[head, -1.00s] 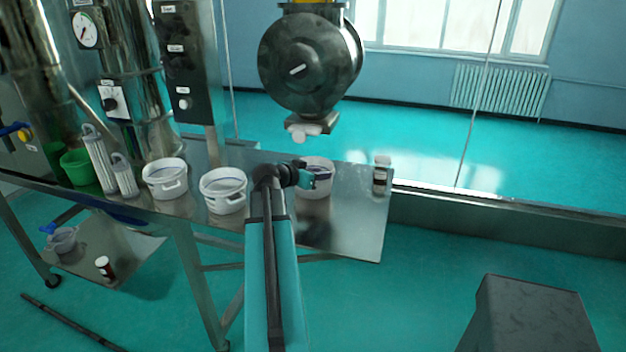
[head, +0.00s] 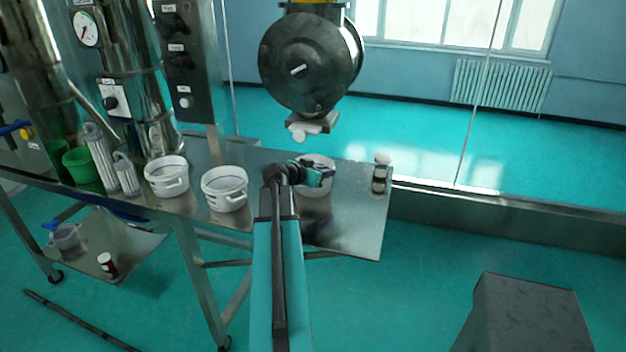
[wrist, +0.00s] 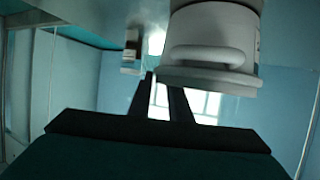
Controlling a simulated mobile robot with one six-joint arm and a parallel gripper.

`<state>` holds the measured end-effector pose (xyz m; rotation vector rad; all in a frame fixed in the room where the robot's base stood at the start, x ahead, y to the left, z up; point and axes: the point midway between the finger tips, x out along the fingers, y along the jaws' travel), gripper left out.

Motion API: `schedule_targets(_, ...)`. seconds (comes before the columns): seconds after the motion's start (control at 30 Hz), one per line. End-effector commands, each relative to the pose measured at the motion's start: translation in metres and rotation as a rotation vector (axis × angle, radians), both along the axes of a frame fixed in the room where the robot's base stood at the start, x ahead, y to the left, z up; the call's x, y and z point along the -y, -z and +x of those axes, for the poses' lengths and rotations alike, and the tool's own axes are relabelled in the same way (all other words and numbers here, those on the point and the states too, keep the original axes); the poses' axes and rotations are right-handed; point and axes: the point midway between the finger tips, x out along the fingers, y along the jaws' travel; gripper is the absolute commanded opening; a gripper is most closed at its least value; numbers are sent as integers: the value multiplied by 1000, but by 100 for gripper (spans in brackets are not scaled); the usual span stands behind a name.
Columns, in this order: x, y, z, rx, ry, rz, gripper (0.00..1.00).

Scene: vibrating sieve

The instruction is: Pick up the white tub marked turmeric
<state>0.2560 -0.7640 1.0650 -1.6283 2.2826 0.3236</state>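Three white tubs stand on the steel table: a left one (head: 166,188), a middle one (head: 224,200) and a right one (head: 316,191). I cannot read a turmeric marking on any of them. My gripper (head: 325,177) overlaps the right tub in the head view and hides part of it. In the wrist view a white tub (wrist: 212,45) with a bar handle fills the upper right. There my gripper's two dark fingers (wrist: 161,84) show a gap with nothing between them. The tub lies beside and beyond the fingertips, not gripped.
A small dark-banded jar (head: 380,176) stands near the table's right end and shows in the wrist view (wrist: 131,50). A steel valve outlet (head: 310,124) hangs above the right tub. A green bowl (head: 80,165) and clear cylinders (head: 101,160) stand left. A grey block (head: 530,315) stands right.

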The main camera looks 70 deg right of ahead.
Motion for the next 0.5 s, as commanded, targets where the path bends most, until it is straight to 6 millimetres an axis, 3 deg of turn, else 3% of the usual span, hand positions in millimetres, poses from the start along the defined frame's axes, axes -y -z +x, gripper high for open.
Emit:
schedule_targets(0.1, 0, 0, 0, 0, 0, 0, 0)
schedule_targets(0.5, 0, 1, 0, 1, 0, 2, 0)
